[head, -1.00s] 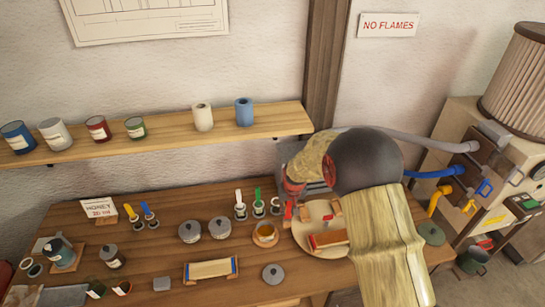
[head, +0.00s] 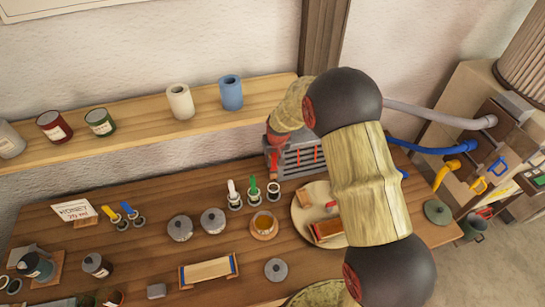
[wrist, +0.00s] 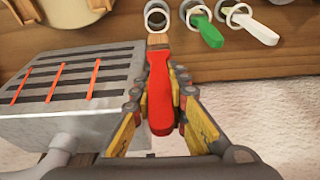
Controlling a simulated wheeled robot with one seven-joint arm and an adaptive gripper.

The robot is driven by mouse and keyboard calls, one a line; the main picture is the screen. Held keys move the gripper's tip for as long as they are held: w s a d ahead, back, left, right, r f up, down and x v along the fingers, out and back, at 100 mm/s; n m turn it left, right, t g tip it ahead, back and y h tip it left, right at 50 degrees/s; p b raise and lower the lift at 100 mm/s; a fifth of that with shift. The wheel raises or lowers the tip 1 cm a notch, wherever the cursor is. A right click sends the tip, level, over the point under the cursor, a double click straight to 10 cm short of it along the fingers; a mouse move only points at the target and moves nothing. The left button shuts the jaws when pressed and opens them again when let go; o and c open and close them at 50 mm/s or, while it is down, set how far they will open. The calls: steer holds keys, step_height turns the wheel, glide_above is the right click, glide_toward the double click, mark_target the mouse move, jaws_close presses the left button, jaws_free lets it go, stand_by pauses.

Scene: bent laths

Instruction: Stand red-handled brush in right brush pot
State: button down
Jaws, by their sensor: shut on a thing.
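The red-handled brush (wrist: 160,85) is held in my gripper (wrist: 160,98), whose fingers are shut on the handle from both sides. Its brown bristle end (wrist: 158,40) points away from the gripper. The brush also shows in the head view (head: 273,160), pointing down. The right brush pot (head: 273,191) is a small ring-topped pot, with no brush seen in it. In the wrist view this pot (wrist: 157,17) lies just beyond the bristles; the brush appears outside it, and the height between them is hard to judge.
Beside it stand pots with a green-handled brush (head: 254,188) and a white-handled brush (head: 232,192). A grey slotted box with red bars (head: 300,158) is close to my gripper. A round board (head: 305,220) and an amber cup (head: 263,224) stand nearby.

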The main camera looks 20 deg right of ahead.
mark_target(273, 175)
steer(key=shift+f+b, duration=0.9)
steer(key=shift+f, duration=1.65)
steer(key=shift+f+b, duration=2.05)
steer(key=shift+f, duration=0.75)
steer(key=c, duration=1.8)
jaws_free()
steer(key=shift+o, duration=0.7)
steer(key=v, duration=1.2)
